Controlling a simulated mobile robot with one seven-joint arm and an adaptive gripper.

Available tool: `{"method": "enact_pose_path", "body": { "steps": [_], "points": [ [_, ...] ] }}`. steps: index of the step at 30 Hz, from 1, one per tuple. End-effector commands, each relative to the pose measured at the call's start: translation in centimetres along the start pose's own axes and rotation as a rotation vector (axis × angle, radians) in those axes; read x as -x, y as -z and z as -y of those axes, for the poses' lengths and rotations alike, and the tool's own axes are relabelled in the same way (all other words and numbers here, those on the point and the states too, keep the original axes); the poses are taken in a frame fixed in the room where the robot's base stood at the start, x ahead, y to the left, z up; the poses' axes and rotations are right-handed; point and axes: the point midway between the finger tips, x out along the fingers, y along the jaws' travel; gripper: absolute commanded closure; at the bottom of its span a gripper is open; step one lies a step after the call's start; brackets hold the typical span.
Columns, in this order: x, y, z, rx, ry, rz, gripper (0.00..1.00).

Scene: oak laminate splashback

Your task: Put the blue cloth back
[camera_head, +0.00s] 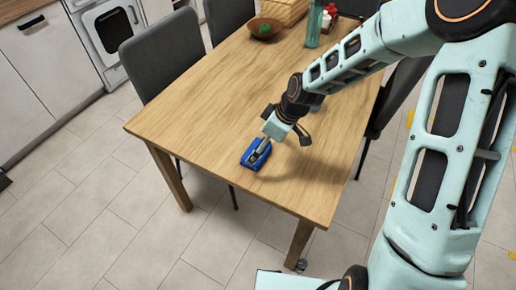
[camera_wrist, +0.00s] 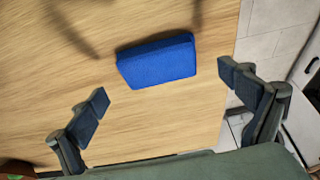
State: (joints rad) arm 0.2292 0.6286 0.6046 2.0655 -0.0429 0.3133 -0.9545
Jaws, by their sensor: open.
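The blue cloth (camera_head: 250,163) lies on the wooden table near its front edge, as a compact folded block. In the wrist view the blue cloth (camera_wrist: 157,62) is a tilted rectangle beyond the fingertips, above the middle of the picture. My gripper (camera_head: 284,128) is over the table close to the cloth, and part of it covers some of the cloth in the head view. In the wrist view my gripper (camera_wrist: 166,92) is open, its two dark fingers wide apart with nothing between them. I cannot tell the exact height above the cloth.
The wooden table (camera_head: 200,105) is bare around the cloth. At its far end stand a bowl (camera_head: 264,29), a wooden box (camera_head: 285,9) and a green bottle (camera_head: 314,25). Grey chairs (camera_head: 165,55) line the far left side. An oven (camera_head: 112,32) stands behind.

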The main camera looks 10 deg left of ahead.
Motion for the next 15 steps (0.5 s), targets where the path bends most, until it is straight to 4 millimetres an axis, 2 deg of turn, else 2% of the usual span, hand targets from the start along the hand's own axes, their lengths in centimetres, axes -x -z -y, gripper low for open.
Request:
{"method": "enact_pose_path", "body": {
  "steps": [1, 6, 10, 15],
  "points": [
    [1.4, 0.0, -0.2, -0.001, -0.005, 0.0, 0.04],
    [4.8, 0.0, -0.1, -0.002, -0.004, 0.0, 0.04],
    [6.6, 0.0, -0.1, -0.002, -0.003, 0.0, 0.04],
    [7.8, 0.0, 0.0, 0.0, 0.0, 0.0, 0.04]
  ]
}}
